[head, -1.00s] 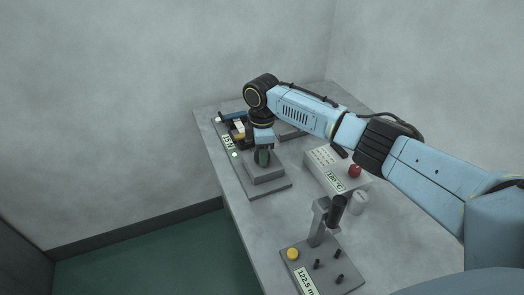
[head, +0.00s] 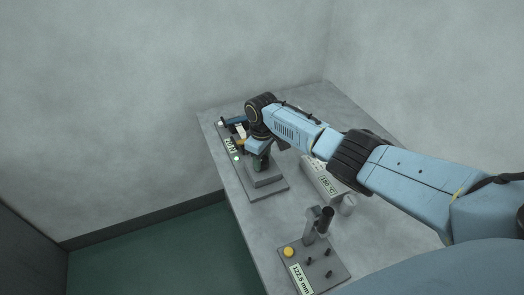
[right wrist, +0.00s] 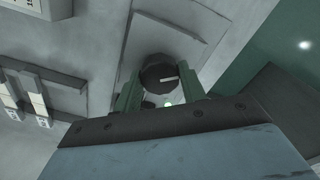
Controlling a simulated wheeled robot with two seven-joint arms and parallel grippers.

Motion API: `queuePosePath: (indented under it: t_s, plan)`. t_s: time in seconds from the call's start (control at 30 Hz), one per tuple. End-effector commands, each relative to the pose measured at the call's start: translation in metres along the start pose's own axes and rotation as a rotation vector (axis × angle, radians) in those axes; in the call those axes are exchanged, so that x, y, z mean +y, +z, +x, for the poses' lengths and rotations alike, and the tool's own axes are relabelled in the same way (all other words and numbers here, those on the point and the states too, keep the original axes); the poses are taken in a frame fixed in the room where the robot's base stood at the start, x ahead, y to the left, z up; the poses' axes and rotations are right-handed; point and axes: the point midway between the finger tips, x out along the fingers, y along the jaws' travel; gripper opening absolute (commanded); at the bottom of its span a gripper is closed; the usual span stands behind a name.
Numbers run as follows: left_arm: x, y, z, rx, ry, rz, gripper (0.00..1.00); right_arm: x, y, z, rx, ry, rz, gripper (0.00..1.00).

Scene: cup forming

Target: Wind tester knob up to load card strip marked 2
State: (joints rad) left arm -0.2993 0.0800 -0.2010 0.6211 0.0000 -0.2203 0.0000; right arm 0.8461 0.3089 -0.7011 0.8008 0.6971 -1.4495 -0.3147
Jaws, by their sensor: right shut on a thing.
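The tester (head: 270,190) is a grey stepped block on a base plate at the table's left edge, with a small display (head: 230,146). Its dark round knob (right wrist: 160,72) with a white pointer line shows in the right wrist view, between my green fingertips. My right gripper (head: 261,161) is shut on the knob from above; it also shows in the right wrist view (right wrist: 160,90). Pale card strips (right wrist: 36,103) lie at the left of the right wrist view; I cannot read their marks surely. My left gripper is not in view.
A grey device with a yellow button (head: 288,252) and a 122.5 mm label stands at the front. Walls close off the back; green floor lies left.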

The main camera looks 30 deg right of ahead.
Motion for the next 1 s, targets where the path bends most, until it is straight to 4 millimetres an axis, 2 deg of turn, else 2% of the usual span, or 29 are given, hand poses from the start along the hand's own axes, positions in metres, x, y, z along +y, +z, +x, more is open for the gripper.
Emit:
queuePosePath:
  t_s: [0.1, 0.4, 1.0]
  plan:
    - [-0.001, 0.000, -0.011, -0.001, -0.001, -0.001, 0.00, -0.001, -0.001, -0.003, 0.001, -0.003, 0.095, 0.18]
    - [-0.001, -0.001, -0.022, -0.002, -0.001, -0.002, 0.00, -0.001, -0.001, -0.002, 0.002, -0.001, 0.270, 0.18]
    - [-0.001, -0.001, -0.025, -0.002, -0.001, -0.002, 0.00, 0.000, -0.001, -0.001, 0.003, 0.001, 0.344, 0.18]
